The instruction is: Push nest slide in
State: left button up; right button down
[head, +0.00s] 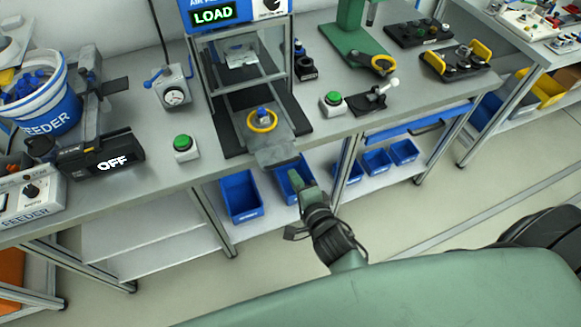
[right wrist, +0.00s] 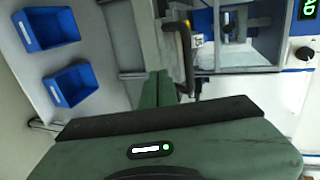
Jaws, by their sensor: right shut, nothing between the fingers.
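The nest slide (head: 278,151) is pulled out in front of the press frame with the LOAD display (head: 212,14), its grey plate reaching the table's front edge. On it sits a yellow ring nest (head: 262,121) with a small blue and grey part in the middle. My right gripper (head: 298,168) is shut and empty, its tips close to the slide's front end. My left gripper is out of view.
A green button box (head: 185,148) stands left of the slide, and another (head: 333,104) stands right of it beside a small lever fixture (head: 374,98). Blue bins (head: 240,196) sit on the shelf below. A feeder showing OFF (head: 104,159) is at the left.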

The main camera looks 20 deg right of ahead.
aim_at(283, 154)
jog(key=shift+w, duration=1.45)
jog(key=w, duration=0.5)
jog(key=shift+w+a, duration=0.1)
jog(key=shift+s, duration=0.3)
